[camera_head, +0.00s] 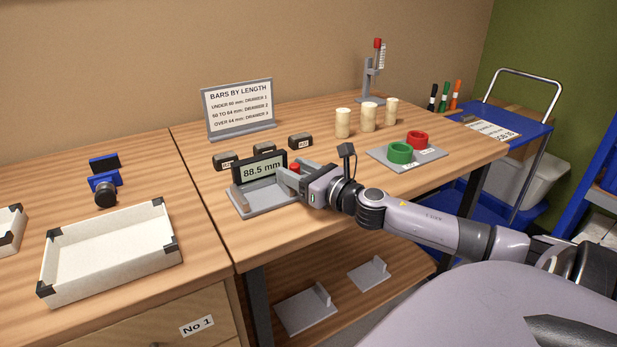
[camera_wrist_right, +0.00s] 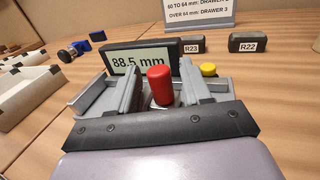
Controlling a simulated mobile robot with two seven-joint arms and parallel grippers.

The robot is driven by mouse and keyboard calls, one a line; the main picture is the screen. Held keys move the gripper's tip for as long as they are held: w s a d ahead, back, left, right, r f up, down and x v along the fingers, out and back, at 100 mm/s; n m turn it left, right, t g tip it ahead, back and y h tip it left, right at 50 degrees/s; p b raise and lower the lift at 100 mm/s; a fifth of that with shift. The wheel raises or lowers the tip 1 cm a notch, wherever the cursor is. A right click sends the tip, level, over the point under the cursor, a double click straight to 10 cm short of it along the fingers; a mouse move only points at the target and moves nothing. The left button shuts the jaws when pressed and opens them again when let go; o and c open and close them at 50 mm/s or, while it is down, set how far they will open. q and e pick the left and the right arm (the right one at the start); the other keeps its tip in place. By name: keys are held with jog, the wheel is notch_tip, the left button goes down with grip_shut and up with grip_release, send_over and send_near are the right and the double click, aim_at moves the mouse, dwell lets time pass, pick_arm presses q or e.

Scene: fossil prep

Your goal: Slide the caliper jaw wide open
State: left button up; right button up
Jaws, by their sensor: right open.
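The caliper is a grey base (camera_head: 258,202) with an upright dark display (camera_head: 259,167) that reads 88.5 mm, also legible in the right wrist view (camera_wrist_right: 140,58). A red knob (camera_wrist_right: 160,86) stands on its sliding part. A yellow button (camera_wrist_right: 208,69) shows to the knob's right. My right gripper (camera_head: 288,178) is at the caliper's right side, low over the base. In the right wrist view its open fingers (camera_wrist_right: 157,88) stand on either side of the red knob, with gaps visible. The sliding jaw itself is partly hidden by the fingers. My left gripper is not in view.
Dark labelled bars (camera_head: 300,142) lie behind the caliper, before a sign (camera_head: 238,108). A grey tray with green (camera_head: 400,153) and red rings is at right. Pale cylinders (camera_head: 343,123) stand behind. A white tray (camera_head: 112,252) is at left. Bare wood lies in front of the caliper.

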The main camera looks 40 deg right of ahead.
aim_at(298, 173)
jog(key=shift+s+f, duration=0.15)
jog(key=shift+s, duration=1.75)
jog(key=shift+s+d, duration=0.15)
jog(key=shift+s, duration=1.3)
jog(key=shift+s, duration=0.1)
